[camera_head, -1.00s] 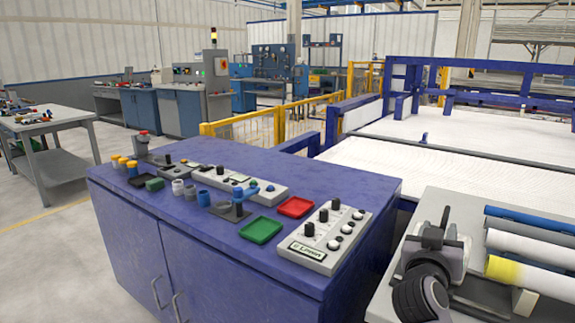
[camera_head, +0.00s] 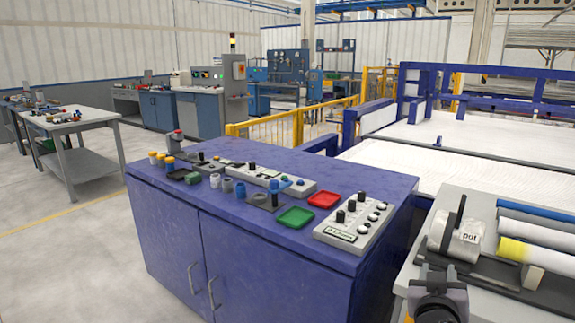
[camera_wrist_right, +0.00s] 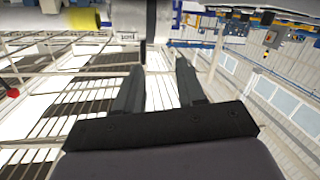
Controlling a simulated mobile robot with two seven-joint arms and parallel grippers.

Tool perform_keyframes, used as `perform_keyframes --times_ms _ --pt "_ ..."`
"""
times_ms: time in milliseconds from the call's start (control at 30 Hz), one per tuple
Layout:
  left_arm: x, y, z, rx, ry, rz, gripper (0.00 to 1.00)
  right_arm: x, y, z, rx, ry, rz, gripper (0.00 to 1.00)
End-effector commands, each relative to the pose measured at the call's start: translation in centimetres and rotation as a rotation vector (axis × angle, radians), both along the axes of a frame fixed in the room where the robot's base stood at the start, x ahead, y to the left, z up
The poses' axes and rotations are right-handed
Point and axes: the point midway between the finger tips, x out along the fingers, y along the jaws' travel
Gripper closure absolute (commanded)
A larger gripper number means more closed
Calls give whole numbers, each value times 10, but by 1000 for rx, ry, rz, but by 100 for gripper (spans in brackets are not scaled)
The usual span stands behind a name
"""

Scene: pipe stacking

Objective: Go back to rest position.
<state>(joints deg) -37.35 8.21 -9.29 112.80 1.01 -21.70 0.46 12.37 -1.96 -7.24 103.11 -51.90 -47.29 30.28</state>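My right gripper (camera_head: 438,272) is at the lower right of the head view, in front of the grey table's near edge. The right wrist view shows its two dark fingers (camera_wrist_right: 160,75) spread apart with nothing between them. A blue pipe (camera_head: 540,213), a white pipe (camera_head: 540,229) and a white pipe with a yellow end (camera_head: 513,250) lie on the grey table (camera_head: 455,198), cut off by the right edge of the view. The yellow-ended pipe (camera_wrist_right: 80,20) also shows at the top left of the wrist view. My left gripper is not in view.
A grey cylindrical device (camera_head: 462,236) stands on the grey table beside the pipes. A blue cabinet (camera_head: 260,255) carries control boxes, a green tray (camera_head: 295,217) and a red tray (camera_head: 325,199). A workbench (camera_head: 75,122) stands at the left. The floor between is clear.

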Motion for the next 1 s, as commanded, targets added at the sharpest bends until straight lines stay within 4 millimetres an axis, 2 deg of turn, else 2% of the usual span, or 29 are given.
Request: perform_keyframes --times_ms 100,267,400,500,600,733,867,1000 --pt "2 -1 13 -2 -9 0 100 -23 13 -47 15 108 106 61" --pt "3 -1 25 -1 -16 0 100 -70 35 -110 60 242 262 61" --pt "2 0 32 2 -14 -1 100 -124 55 -154 123 340 388 61" --pt "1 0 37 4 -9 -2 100 -167 67 -177 177 397 463 61" --pt "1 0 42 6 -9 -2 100 -206 77 -192 230 438 518 61" --pt "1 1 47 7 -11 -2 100 -243 85 -202 285 468 559 61" --pt "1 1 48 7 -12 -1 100 -261 89 -205 314 480 576 61" --pt "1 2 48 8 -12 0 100 -263 90 -206 320 482 579 61"
